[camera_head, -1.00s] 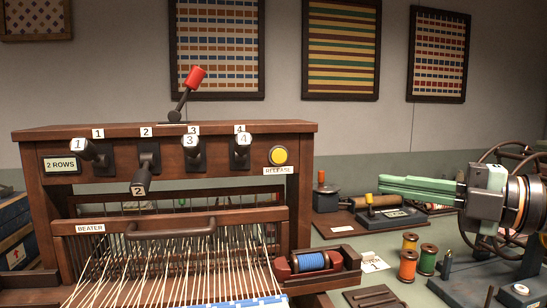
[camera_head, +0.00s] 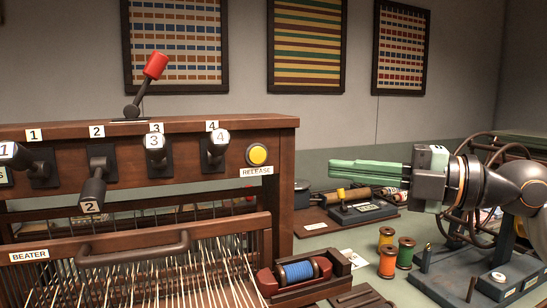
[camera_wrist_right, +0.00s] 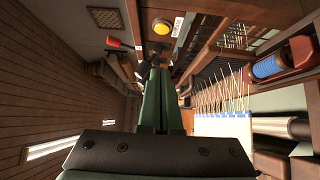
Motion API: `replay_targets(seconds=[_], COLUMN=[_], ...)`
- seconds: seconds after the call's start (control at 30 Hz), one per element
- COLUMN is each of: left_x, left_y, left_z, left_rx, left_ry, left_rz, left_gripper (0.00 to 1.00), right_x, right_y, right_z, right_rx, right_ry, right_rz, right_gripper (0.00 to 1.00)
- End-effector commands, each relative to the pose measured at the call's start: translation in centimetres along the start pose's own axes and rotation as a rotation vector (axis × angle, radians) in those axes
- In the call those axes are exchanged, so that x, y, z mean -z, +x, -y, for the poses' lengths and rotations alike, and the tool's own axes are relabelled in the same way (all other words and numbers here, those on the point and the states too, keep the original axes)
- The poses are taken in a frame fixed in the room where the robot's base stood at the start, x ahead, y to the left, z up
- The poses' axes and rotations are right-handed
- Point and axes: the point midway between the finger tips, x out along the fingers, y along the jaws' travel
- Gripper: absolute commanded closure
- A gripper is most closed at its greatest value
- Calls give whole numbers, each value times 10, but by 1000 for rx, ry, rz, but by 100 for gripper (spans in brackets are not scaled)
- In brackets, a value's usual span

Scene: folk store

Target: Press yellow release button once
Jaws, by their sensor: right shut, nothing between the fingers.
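The round yellow release button (camera_head: 257,154) sits at the right end of the loom's wooden front beam, above a white RELEASE label (camera_head: 256,171). It also shows in the right wrist view (camera_wrist_right: 161,27), beyond the fingertips. My right gripper (camera_head: 330,168) comes in from the right with its green fingers shut and empty, pointing left. In the head view its tips are to the right of the button and apart from it. In the wrist view the shut fingers (camera_wrist_right: 157,75) point up toward the button. My left gripper is not in view.
Levers numbered 1 to 4, such as lever 2 (camera_head: 93,188), stand left of the button. A red-tipped lever (camera_head: 155,66) rises from the loom top. A blue spool (camera_head: 298,272) sits at the loom's right. Thread spools (camera_head: 388,261) stand on the table below my right arm.

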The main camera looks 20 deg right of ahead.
Motion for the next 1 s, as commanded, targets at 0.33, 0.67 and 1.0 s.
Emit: replay_targets(seconds=[0.33, 0.67, 1.0], left_x=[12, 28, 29], left_y=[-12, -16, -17], left_z=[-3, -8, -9], left_rx=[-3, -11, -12], left_ry=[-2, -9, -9], left_rz=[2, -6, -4], left_gripper=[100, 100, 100], right_x=[1, 2, -26], right_y=[35, 96, 124], right_z=[-5, -4, -1], right_rx=[-3, -5, -2], right_ry=[1, 1, 3], right_rz=[-3, -6, 0], right_gripper=[100, 100, 100])
